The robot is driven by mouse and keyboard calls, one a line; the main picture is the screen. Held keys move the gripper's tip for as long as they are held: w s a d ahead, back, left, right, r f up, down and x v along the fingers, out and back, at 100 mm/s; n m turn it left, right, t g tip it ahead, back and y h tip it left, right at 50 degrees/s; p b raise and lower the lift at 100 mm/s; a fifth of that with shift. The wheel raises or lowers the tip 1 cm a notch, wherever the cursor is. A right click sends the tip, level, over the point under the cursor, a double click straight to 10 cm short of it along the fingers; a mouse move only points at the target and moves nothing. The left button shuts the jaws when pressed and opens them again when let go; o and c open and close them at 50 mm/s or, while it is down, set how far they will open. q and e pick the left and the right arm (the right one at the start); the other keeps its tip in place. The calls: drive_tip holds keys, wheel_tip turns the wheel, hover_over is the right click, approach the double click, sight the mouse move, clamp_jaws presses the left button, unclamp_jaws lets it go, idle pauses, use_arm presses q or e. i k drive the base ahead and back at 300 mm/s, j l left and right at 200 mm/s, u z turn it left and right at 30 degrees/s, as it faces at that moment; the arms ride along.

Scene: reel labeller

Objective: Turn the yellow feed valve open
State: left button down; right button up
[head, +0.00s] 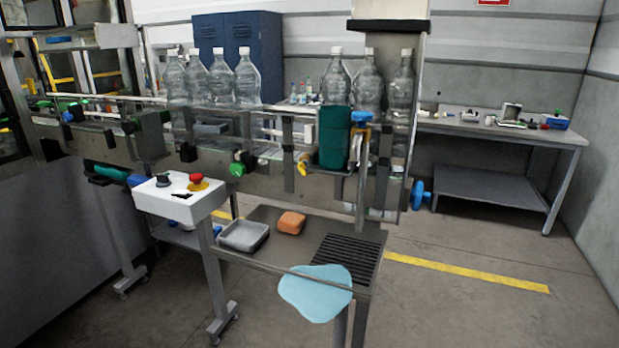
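A small yellow handle (302,164), which looks like the feed valve, sits on the front of the conveyor line, just left of a dark green cylinder (334,138). It is small in the picture, and I cannot tell its exact setting. Neither of my grippers shows in the head view.
A white control box (180,199) with a red button (197,179) stands in front at left. A low table (262,262) holds a grey tray (243,235), an orange block (291,222) and a light blue cloth (315,294) over its edge. Several clear bottles stand on the conveyor. Floor at right is clear.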

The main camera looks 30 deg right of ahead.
sight(300, 165)
drive_tip(key=i+j+z, duration=0.1)
drive_tip(key=z, duration=1.1)
drive_tip(key=i+j+z, duration=0.1)
drive_tip(key=j+z, duration=0.2)
drive_tip(key=z, duration=0.15)
drive_tip(key=j+z, duration=0.65)
drive_tip(key=j, duration=0.15)
drive_tip(key=j+z, duration=0.25)
drive_tip(key=j, duration=0.15)
drive_tip(key=k+j+z, duration=0.1)
drive_tip(key=j, duration=0.35)
drive_tip(key=k+j, duration=0.1)
drive_tip(key=j, duration=0.3)
drive_tip(key=k+j+z, duration=0.15)
drive_tip(key=j, duration=0.7)
drive_tip(key=k+z, duration=0.05)
